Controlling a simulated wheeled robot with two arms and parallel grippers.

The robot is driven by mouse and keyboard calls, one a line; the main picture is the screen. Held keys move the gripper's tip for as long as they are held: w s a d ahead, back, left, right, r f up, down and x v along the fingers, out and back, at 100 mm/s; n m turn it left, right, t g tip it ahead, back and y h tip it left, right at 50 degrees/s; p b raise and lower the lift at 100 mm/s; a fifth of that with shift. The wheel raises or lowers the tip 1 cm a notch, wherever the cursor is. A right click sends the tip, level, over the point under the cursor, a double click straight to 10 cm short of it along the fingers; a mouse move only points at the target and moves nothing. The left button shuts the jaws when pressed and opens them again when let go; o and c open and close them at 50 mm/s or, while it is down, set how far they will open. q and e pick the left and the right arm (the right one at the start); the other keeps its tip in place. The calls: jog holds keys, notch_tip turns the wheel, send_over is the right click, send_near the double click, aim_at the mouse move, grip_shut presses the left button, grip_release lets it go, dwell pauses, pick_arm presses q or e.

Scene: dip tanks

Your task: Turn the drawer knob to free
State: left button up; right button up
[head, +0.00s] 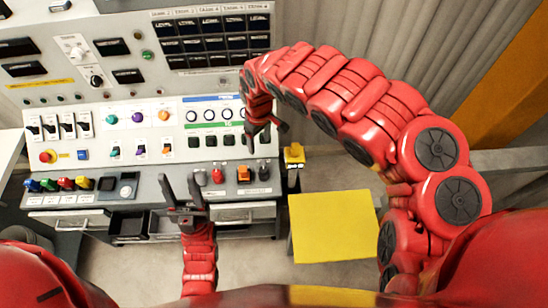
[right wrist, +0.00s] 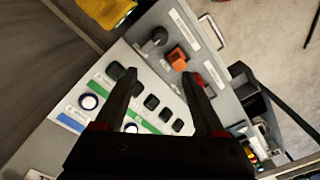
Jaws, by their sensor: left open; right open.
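A dark knob (head: 264,172) stands at the right end of the console's lower ledge, beside an orange switch (head: 243,174). It also shows as a dark round knob in the right wrist view (right wrist: 158,38). I cannot read its label or setting, or tell for certain that it is the drawer knob. My right gripper (head: 266,127) is open and empty over the right part of the panel; the knob lies beyond its fingertips in the right wrist view (right wrist: 159,72). My left gripper (head: 180,186) is open and empty, fingers up, in front of the ledge.
A red control (head: 218,176) sits left of the orange switch. Black buttons (head: 211,140) line the panel above. Drawers (head: 236,214) run below the ledge; a dark tray (head: 129,226) is further left. A yellow-topped stand (head: 333,226) is at right. Floor shows between.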

jog(key=b, duration=0.6)
send_over(263, 170)
notch_tip(263, 170, down, 6)
notch_tip(263, 170, down, 9)
jog(key=shift+f+p, duration=0.1)
jog(key=shift+p, duration=0.6)
jog(key=shift+w+f, duration=0.1)
jog(key=shift+f, duration=0.5)
jog(key=shift+d+f, duration=0.1)
jog(key=shift+f, duration=0.2)
grip_shut()
